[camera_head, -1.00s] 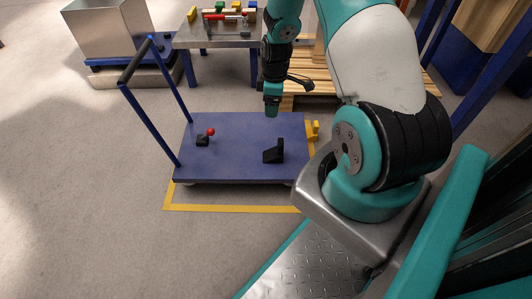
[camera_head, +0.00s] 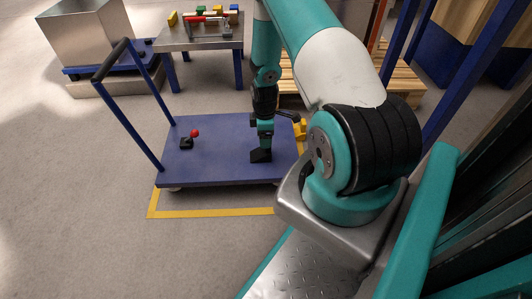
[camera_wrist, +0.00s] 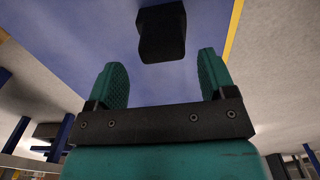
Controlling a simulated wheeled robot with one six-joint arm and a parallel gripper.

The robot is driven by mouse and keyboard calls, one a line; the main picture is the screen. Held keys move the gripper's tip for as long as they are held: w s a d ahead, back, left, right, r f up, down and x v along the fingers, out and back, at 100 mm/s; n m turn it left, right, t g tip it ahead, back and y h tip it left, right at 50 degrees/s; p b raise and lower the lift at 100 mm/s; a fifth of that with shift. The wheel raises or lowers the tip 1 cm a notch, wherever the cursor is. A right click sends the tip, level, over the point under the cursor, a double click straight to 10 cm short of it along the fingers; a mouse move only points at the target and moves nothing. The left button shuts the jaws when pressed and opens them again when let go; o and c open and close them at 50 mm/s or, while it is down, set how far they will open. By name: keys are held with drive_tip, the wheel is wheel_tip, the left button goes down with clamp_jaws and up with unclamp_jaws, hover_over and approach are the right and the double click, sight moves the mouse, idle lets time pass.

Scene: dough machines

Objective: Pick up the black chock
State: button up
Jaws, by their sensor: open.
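The black chock (camera_head: 260,156) stands on the blue platform cart (camera_head: 215,169), towards the right of its deck. In the wrist view the chock (camera_wrist: 162,33) lies ahead of the fingertips, roughly centred between them and a little beyond. My gripper (camera_head: 264,141) hangs just above the chock in the head view and partly covers it. In the wrist view my gripper (camera_wrist: 163,75) has its two teal fingers apart with nothing between them.
A small black block with a red knob (camera_head: 189,139) sits on the deck's left. The cart's blue handle (camera_head: 112,62) rises at its left end. Yellow floor tape (camera_head: 205,213) borders the cart. A yellow chock (camera_head: 300,128) is at the right edge. A tool table (camera_head: 200,42) stands behind.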

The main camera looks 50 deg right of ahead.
sight(264, 150)
wheel_tip(264, 150, down, 5)
drive_tip(key=b, duration=0.4)
drive_tip(key=shift+s+a+f, duration=0.1)
drive_tip(key=shift+a, duration=0.05)
drive_tip(key=shift+c, duration=0.4)
drive_tip(key=c, duration=1)
